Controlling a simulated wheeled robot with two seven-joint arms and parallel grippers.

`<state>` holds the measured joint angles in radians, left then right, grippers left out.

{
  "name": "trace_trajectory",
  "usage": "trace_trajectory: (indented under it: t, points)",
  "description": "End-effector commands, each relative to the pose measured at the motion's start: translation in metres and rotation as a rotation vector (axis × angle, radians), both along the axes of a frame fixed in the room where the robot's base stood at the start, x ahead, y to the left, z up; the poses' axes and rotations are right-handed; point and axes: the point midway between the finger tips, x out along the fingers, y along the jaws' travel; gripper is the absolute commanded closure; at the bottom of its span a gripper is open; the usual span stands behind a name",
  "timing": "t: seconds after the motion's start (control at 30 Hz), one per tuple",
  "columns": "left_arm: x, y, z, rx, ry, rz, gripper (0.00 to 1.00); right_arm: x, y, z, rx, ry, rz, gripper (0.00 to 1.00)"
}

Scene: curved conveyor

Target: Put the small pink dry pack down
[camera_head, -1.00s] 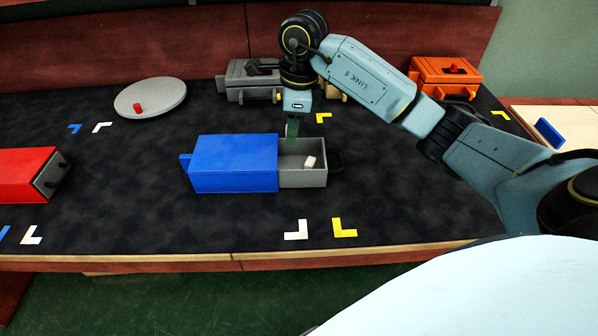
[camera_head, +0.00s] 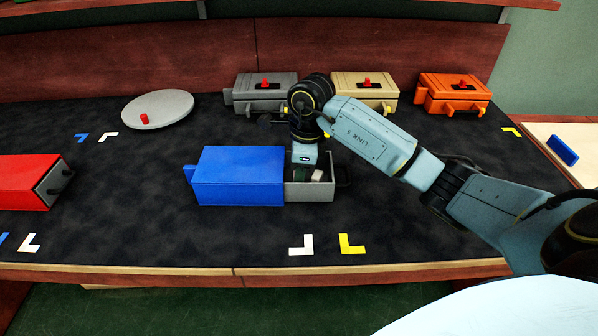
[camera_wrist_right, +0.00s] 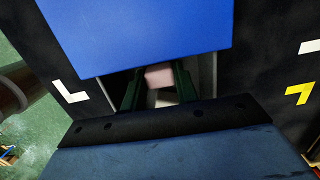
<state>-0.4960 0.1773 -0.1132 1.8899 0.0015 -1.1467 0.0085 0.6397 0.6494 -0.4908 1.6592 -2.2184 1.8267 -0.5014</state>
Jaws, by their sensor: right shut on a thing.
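My right gripper (camera_head: 301,173) reaches down into the open grey drawer (camera_head: 322,194) of the blue box (camera_head: 238,176). In the right wrist view its two dark green fingers (camera_wrist_right: 158,88) are shut on a small pink pack (camera_wrist_right: 158,76). The fingers hide that pack in the head view. A small pale pack (camera_head: 317,175) lies in the drawer just right of the fingers, and a pale piece (camera_wrist_right: 165,98) shows between the fingers in the wrist view. I cannot tell whether the held pack touches the drawer floor. My left gripper is not in view.
A grey round lid (camera_head: 158,110) with a red knob lies at the back left. A red box (camera_head: 24,182) stands at the left edge. Grey (camera_head: 262,92), tan (camera_head: 362,90) and orange (camera_head: 453,93) boxes line the back. The front of the dark table is clear.

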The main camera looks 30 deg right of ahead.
Motion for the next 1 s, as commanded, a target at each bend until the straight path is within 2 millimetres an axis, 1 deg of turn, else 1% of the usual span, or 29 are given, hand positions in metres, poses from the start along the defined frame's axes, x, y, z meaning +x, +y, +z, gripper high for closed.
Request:
trace_trajectory:
  t: [0.1, 0.13, 0.27, 0.3, 0.57, 0.67, 0.77, 0.87, 1.0]
  points:
    - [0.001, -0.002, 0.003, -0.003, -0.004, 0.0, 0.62, 0.0, 0.0, -0.003, 0.0, 0.0, 0.0, 0.95]
    - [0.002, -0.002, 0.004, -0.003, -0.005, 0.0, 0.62, 0.0, 0.0, -0.003, 0.0, 0.0, 0.0, 0.67]
    - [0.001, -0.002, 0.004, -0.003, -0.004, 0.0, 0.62, 0.0, 0.0, -0.002, 0.0, 0.0, 0.0, 0.5]
    - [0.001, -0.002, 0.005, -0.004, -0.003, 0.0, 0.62, 0.0, 0.0, -0.002, 0.0, 0.0, 0.0, 0.48]
    - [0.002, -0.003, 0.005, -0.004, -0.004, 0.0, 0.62, 0.0, 0.0, -0.002, 0.0, 0.0, 0.0, 0.48]
    - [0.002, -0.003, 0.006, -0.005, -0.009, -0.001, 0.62, 0.0, 0.0, 0.001, 0.001, 0.001, 0.0, 0.48]
    - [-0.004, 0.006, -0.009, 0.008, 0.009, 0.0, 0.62, 0.0, -0.002, 0.015, -0.003, -0.003, 0.0, 0.48]
    - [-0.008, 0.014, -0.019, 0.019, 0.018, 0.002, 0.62, -0.001, -0.004, 0.035, -0.002, -0.006, 0.0, 0.48]
    - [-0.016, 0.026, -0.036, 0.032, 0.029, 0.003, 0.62, -0.003, -0.007, 0.067, -0.003, -0.004, 0.0, 0.48]
